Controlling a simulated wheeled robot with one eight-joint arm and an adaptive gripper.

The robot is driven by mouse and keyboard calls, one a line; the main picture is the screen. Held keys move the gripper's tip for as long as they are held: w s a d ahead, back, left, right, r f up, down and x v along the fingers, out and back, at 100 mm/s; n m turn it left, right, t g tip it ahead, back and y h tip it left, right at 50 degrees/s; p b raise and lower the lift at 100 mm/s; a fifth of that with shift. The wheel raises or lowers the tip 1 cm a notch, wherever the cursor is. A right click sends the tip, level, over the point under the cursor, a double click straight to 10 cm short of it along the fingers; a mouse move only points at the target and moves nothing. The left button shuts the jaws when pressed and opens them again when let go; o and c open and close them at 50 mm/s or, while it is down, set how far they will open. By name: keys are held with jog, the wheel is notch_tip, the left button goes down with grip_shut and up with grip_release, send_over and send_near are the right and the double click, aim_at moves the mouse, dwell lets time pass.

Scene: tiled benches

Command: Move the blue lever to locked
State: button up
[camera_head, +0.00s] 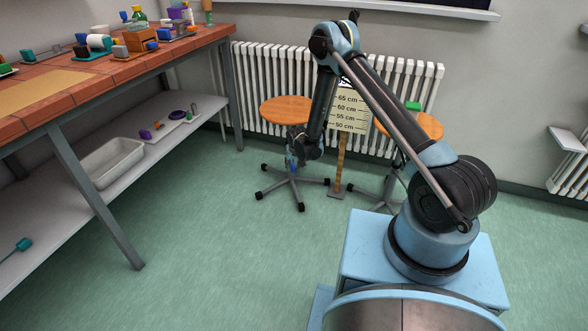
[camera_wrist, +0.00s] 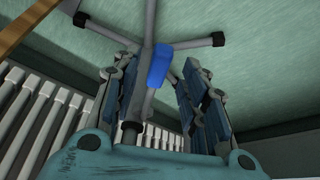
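The blue lever (camera_wrist: 160,65) shows in the wrist view as a short rounded blue bar beside the grey column of a stool. In the head view a small blue patch (camera_head: 291,163), seemingly the lever, shows below the left stool's orange seat (camera_head: 284,110), partly hidden by my gripper. My gripper (camera_head: 300,152) is low, just right of this stool's column. In the wrist view my gripper (camera_wrist: 158,82) is open, with the lever seen between its two fingers. I cannot tell whether they touch it. No locked mark is readable.
A second orange stool (camera_head: 418,124) stands to the right. Between the stools is a height sign (camera_head: 346,110) on a wooden post. A white radiator (camera_head: 262,75) is behind. A tiled bench (camera_head: 110,70) with several objects is at the left. The green floor in front is clear.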

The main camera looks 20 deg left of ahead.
jog(key=shift+x, duration=1.3)
jog(key=shift+c, duration=0.6)
grip_shut()
